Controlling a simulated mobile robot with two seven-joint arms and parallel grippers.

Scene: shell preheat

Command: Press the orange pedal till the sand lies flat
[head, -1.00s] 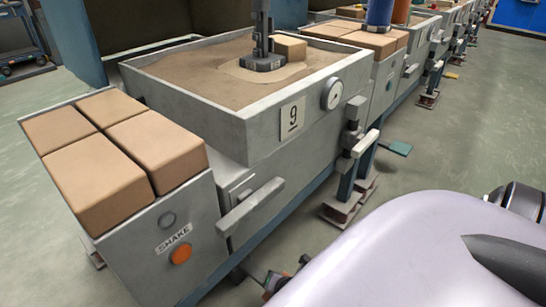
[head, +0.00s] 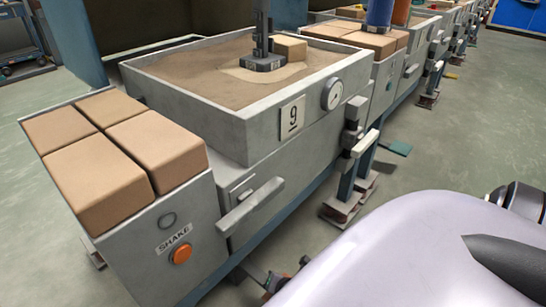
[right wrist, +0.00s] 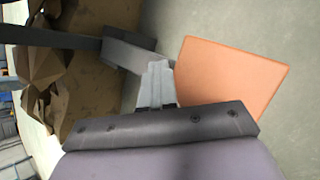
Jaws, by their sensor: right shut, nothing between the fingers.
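The orange pedal (right wrist: 232,72) is a flat plate in the right wrist view. My right gripper (right wrist: 157,72) is shut and empty, with its fingertips just left of the pedal in that view; I cannot tell whether they touch it. In the head view the sand (head: 195,75) lies in the grey box marked 9 (head: 240,130). A paler patch of sand (head: 245,73) surrounds a dark foot on a post (head: 263,62) and a tan block (head: 290,47), so the surface is uneven. My left gripper is out of view.
Tan blocks (head: 115,150) sit on a grey cabinet with a SHAKE label and an orange button (head: 180,254). A grey handle (head: 250,205) juts from the front. A grey bar (right wrist: 125,53) and crumpled brown material (right wrist: 60,85) lie near my right gripper. Open floor (head: 460,130) lies right.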

